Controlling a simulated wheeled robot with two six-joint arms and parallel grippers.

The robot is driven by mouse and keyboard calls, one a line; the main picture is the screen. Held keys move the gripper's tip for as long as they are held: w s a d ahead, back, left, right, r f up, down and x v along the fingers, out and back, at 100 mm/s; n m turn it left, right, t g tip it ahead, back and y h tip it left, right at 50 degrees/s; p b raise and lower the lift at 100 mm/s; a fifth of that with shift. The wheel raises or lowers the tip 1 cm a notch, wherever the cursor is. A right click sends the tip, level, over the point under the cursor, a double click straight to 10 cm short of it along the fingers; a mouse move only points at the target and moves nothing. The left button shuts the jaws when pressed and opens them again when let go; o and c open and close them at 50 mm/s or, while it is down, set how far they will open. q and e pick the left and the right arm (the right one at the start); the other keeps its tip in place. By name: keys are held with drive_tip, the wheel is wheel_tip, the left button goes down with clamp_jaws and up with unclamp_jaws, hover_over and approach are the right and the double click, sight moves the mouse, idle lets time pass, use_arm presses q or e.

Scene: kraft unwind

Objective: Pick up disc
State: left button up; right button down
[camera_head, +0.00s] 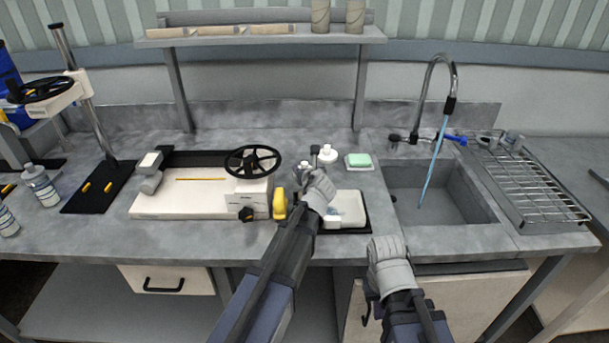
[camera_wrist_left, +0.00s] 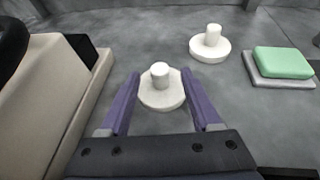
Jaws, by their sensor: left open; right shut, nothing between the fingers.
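A white disc with a short round knob (camera_wrist_left: 161,92) lies on the grey counter, between the fingers of my left gripper (camera_wrist_left: 160,79) in the left wrist view. The fingers are open, one on each side, with visible gaps to the knob. In the head view my left gripper (camera_head: 309,174) hides most of this disc. A second white disc with a knob (camera_wrist_left: 209,46) stands farther back to the right; it also shows in the head view (camera_head: 327,154). My right gripper (camera_head: 385,262) is shut and empty in front of the counter's edge, its fingertips hard to see.
A cream machine with a black handwheel (camera_head: 253,162) stands close left of my left gripper. A green block (camera_head: 359,160) on a small plate lies to the right. The sink (camera_head: 440,196) and wire rack (camera_head: 530,187) are farther right.

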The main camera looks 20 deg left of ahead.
use_arm(q)
drive_tip(key=shift+w+a+f, duration=0.1)
drive_tip(key=shift+w+f, duration=0.1)
drive_tip(key=shift+w, duration=0.1)
drive_tip(key=shift+r, duration=0.1)
drive_tip(key=shift+c, duration=0.6)
clamp_jaws()
